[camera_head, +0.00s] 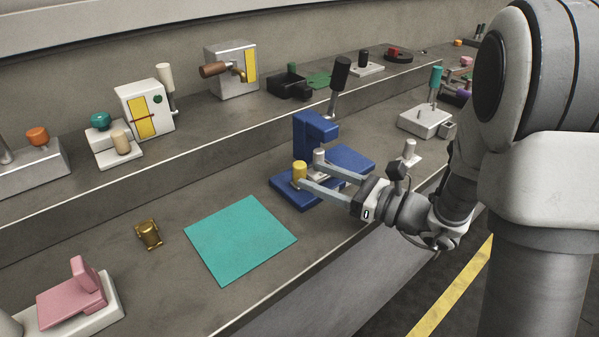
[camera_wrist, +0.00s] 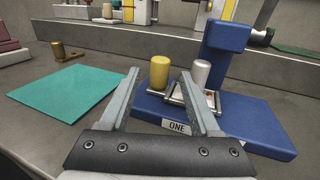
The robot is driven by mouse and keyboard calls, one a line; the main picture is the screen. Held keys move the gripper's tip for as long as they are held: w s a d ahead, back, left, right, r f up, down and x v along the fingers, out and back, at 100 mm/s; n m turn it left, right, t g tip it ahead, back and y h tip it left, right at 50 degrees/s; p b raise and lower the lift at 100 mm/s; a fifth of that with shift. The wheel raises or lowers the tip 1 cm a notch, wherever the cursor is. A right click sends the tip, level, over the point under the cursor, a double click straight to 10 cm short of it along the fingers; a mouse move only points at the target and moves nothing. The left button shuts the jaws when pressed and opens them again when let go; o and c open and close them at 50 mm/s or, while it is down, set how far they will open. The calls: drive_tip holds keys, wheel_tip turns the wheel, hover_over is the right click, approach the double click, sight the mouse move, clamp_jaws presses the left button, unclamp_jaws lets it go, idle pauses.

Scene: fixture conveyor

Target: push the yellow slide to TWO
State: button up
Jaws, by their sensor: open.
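A blue fixture (camera_head: 308,130) on the lower bench carries an upright yellow cylindrical knob, the yellow slide (camera_head: 299,173). The slide also shows in the wrist view (camera_wrist: 159,72). A pale grey cylinder (camera_wrist: 201,74) stands to its right, above metal rails. A white label reading ONE (camera_wrist: 177,127) is on the fixture's near edge; no TWO label is readable. My gripper (camera_head: 314,175) is open, low over the fixture. In the wrist view the slide appears between the fingertips (camera_wrist: 160,74), toward their far ends; contact cannot be told. The slide's base is partly hidden.
A teal mat (camera_head: 240,240) and a small brass piece (camera_head: 148,233) lie left of the fixture. A black-handled lever (camera_head: 339,80) rises behind it. A grey block with a teal-topped post (camera_head: 427,120) stands to the right. A raised shelf with several devices runs behind.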

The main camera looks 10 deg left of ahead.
sight(300, 170)
drive_tip(key=shift+x, duration=2.4)
clamp_jaws()
